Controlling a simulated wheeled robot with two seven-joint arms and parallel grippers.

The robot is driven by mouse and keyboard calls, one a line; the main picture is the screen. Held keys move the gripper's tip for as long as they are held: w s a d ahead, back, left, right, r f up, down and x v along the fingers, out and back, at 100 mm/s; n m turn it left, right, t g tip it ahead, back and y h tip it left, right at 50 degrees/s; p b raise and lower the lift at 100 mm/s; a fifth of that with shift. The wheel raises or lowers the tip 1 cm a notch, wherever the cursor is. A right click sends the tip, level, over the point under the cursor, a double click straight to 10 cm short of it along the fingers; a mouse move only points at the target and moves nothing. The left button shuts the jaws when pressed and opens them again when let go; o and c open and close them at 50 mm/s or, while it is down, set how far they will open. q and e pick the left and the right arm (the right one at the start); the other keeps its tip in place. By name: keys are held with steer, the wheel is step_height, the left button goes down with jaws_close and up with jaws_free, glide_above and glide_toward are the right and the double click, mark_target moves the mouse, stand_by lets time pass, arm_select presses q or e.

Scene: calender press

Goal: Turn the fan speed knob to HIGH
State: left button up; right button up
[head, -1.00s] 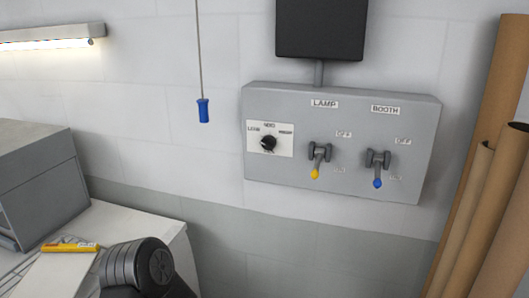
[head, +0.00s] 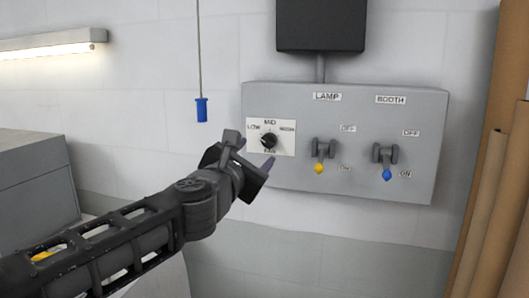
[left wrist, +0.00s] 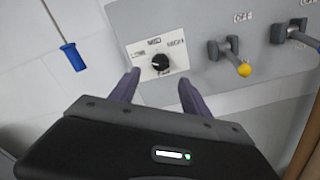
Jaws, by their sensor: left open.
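The fan knob (head: 268,140) is a round black knob on a white plate marked LOW, MID and a word at the right that reads as HIGH. The plate is on the left part of the grey wall box. Which mark the knob points to is too small to tell. My left gripper (head: 249,154) is open and empty, just in front of the plate and slightly below the knob. In the left wrist view the knob (left wrist: 160,63) lies just beyond and between the fingertips (left wrist: 158,78), apart from both. My right gripper is not in view.
The LAMP lever with a yellow tip (head: 319,168) and the BOOTH lever with a blue tip (head: 387,174) stick out right of the knob. A blue pull handle (head: 201,109) hangs on a cord at the left. Brown rolls (head: 490,190) stand at the far right.

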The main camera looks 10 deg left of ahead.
mark_target(266, 144)
arm_select(q)
steer(key=shift+w+d+f+p, duration=0.1)
steer(key=shift+w+p, duration=0.15)
steer(key=shift+w, duration=1.75)
steer(key=shift+w+d+p, duration=0.1)
steer(key=shift+w+p, duration=0.1)
steer(key=shift+w, duration=1.75)
jaws_close()
